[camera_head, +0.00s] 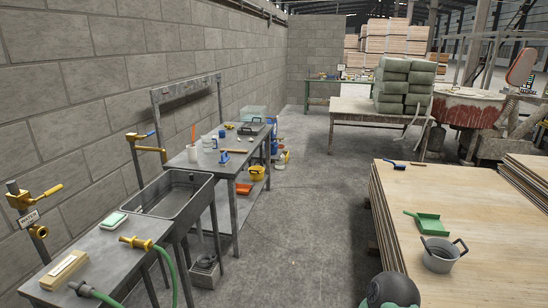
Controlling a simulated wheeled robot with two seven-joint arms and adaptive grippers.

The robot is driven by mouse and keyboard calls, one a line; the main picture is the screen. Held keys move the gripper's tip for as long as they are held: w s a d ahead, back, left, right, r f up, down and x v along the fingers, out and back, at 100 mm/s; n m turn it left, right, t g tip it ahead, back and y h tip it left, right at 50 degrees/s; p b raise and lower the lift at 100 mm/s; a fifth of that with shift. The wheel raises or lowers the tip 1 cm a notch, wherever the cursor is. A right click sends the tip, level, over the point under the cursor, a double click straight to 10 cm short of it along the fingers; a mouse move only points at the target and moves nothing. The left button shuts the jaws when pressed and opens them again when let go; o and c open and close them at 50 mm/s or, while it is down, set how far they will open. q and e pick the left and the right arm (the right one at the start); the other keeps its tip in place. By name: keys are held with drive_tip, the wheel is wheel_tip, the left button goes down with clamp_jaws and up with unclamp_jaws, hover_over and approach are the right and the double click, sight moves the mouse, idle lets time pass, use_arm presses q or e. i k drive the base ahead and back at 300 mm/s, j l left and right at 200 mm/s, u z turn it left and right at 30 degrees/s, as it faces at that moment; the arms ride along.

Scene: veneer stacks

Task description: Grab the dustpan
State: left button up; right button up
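A green dustpan (430,223) lies on the top sheet of the veneer stack (480,200) at the right. Its short handle points to the left and away, and the wide pan is toward the right. It lies just behind a grey two-handled pot, close to it. Neither of my grippers shows in the head view, so I cannot see whether they are open or shut. A dark rounded shape stands at the bottom edge, in front of the stack's left corner.
The grey pot (440,257) stands near the dustpan. A blue-handled brush (397,165) lies at the stack's far edge. A metal sink (168,198) and cluttered workbenches line the left wall. The concrete floor (290,220) between is clear.

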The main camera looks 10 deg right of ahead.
sight(428, 224)
drive_tip(key=i+z, duration=0.25)
drive_tip(key=i, duration=0.45)
drive_tip(key=i+z, duration=0.2)
drive_tip(key=i, duration=0.45)
drive_tip(key=i+j+z, duration=0.25)
drive_tip(key=i, duration=0.45)
drive_tip(key=i+l+z, duration=0.25)
drive_tip(key=i, duration=0.3)
drive_tip(key=i+j+z, duration=0.1)
drive_tip(key=i+z, duration=0.2)
drive_tip(key=i, duration=0.25)
drive_tip(key=i+j+z, duration=0.1)
drive_tip(key=i+z, duration=0.15)
drive_tip(key=i, duration=0.3)
drive_tip(key=i+j+z, duration=0.25)
drive_tip(key=i, duration=0.3)
drive_tip(key=i+j+z, duration=0.1)
drive_tip(key=i+z, duration=0.25)
drive_tip(key=i, duration=0.3)
